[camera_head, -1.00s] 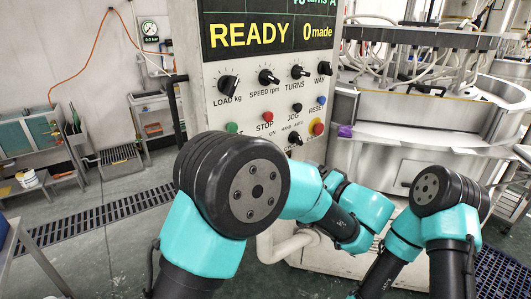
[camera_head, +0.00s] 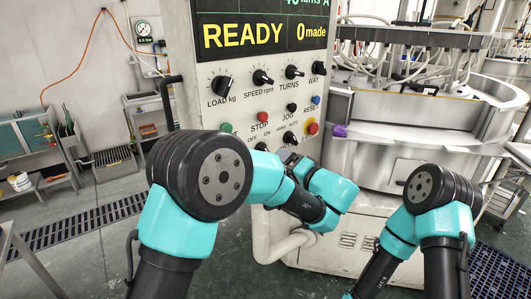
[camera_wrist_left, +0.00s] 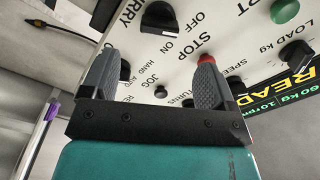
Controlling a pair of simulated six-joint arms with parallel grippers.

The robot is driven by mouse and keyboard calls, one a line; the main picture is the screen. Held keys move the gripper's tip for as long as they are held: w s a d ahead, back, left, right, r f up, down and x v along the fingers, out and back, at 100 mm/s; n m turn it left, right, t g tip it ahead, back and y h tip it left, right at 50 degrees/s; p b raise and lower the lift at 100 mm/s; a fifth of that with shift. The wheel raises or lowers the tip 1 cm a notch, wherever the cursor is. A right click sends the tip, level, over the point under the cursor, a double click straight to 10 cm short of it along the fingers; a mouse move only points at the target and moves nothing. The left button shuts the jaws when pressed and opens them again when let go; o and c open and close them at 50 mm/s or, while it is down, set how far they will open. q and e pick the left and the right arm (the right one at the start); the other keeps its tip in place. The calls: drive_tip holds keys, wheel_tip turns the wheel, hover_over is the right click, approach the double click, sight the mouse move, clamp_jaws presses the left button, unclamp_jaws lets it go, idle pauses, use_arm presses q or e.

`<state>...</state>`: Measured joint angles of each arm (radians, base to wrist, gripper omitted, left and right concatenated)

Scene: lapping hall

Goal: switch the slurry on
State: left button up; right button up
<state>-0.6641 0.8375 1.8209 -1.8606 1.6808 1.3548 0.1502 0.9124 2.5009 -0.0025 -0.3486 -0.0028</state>
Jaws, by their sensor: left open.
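The slurry switch is a black knob (camera_wrist_left: 158,17) by the OFF and ON marks at the top of the left wrist view, with part of its label cut off. In the head view this knob (camera_head: 261,146) peeks out just above my left arm; its label is hidden. I cannot tell which mark it points to. My left gripper (camera_wrist_left: 157,60) is open and empty, its two fingers spread in front of the panel, with the knob beyond the fingertips. In the head view its fingers are mostly hidden behind my arm. My right gripper is out of view.
The control panel (camera_head: 222,122) carries a red STOP button (camera_head: 263,117), a red button (camera_head: 311,128), a JOG button (camera_head: 292,107) and a HAND/AUTO knob (camera_head: 290,137) close by. The display (camera_head: 258,36) reads READY, 0 made. The lapping machine (camera_head: 390,135) stands at right.

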use_arm(q)
drive_tip(key=x, duration=0.9)
drive_tip(key=shift+w+a, duration=0.2)
drive_tip(key=shift+c, duration=0.4)
drive_tip(key=c, duration=0.8)
drive_tip(key=shift+c, duration=0.2)
drive_tip(key=shift+m, duration=0.4)
drive_tip(key=m, duration=1.1)
